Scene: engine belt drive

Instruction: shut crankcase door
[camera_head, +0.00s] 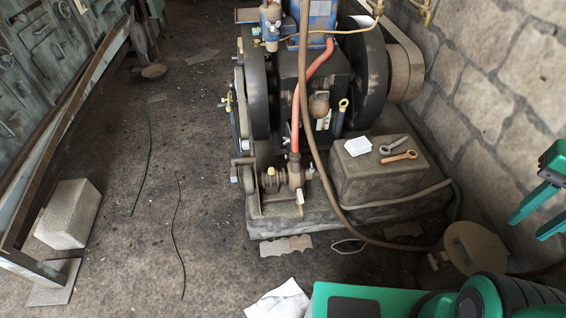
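The engine (328,85) stands at upper centre, a dark block with a blue top between two dark wheels.
A round lidded can (474,248) stands at lower right, near the stone wall (500,75). A metal rail frame (62,125) runs along the left. The floor left of the engine is mostly clear.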

